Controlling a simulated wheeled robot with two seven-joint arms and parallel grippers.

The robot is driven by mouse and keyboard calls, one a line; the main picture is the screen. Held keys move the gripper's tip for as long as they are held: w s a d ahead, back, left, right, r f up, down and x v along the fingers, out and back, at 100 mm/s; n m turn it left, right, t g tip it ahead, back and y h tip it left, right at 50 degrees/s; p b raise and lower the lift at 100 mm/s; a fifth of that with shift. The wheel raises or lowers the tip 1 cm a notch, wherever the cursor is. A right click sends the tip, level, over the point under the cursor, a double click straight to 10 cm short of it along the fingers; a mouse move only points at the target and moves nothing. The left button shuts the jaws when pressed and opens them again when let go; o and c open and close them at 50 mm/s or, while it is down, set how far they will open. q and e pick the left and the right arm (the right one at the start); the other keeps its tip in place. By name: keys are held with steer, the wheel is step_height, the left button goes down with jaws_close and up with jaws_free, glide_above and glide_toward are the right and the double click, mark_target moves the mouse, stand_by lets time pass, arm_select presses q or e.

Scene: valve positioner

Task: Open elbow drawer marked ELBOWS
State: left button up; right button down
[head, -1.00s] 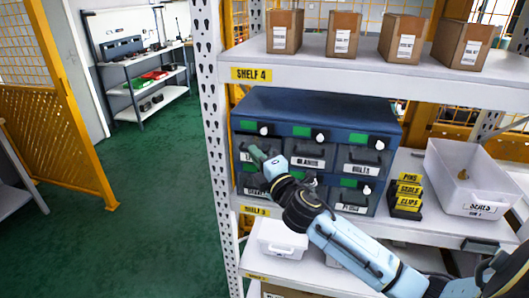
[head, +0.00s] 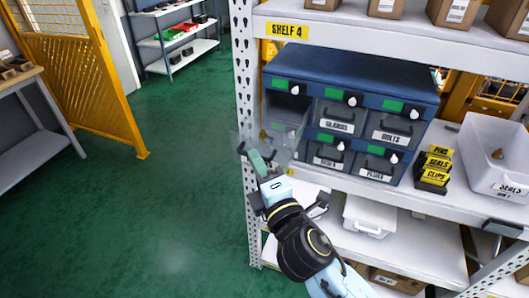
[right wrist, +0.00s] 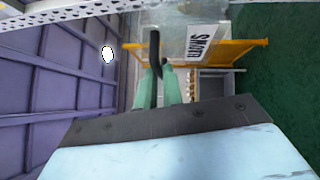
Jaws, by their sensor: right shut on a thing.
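The blue drawer cabinet (head: 350,75) stands on the shelf in the head view. Its top-left drawer, a clear bin (head: 290,145), is pulled out toward me, leaving a dark opening above it. In the right wrist view the drawer's label (right wrist: 201,43) reads ELBOWS, beside its black handle (right wrist: 154,48). My right gripper (head: 258,161) is at the drawer front. Its green fingers (right wrist: 161,82) are shut on the handle in the wrist view. How far the drawer still sits in the cabinet is hard to tell. My left gripper is out of view.
Other labelled drawers, such as BLANKS (head: 335,121) and BOLTS (head: 391,129), are shut. Yellow-labelled holders (head: 434,169) and a white SEALS bin (head: 497,160) stand to the right. A white rack upright (head: 242,90) is close on the left. Open green floor (head: 160,220) lies left.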

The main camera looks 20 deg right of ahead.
steer(key=shift+s+a, duration=0.2)
steer(key=c, duration=1.5)
jaws_free()
steer(key=shift+s+d+f+b, duration=0.25)
steer(key=shift+s+b, duration=0.45)
steer(key=shift+s, duration=1.5)
steer(key=shift+s+d+f+b, duration=0.2)
steer(key=shift+s+f+b, duration=0.35)
steer(key=shift+s, duration=1.7)
steer(key=shift+s+d+f+b, duration=0.2)
steer(key=shift+s+b, duration=0.6)
steer(key=shift+s, duration=1.4)
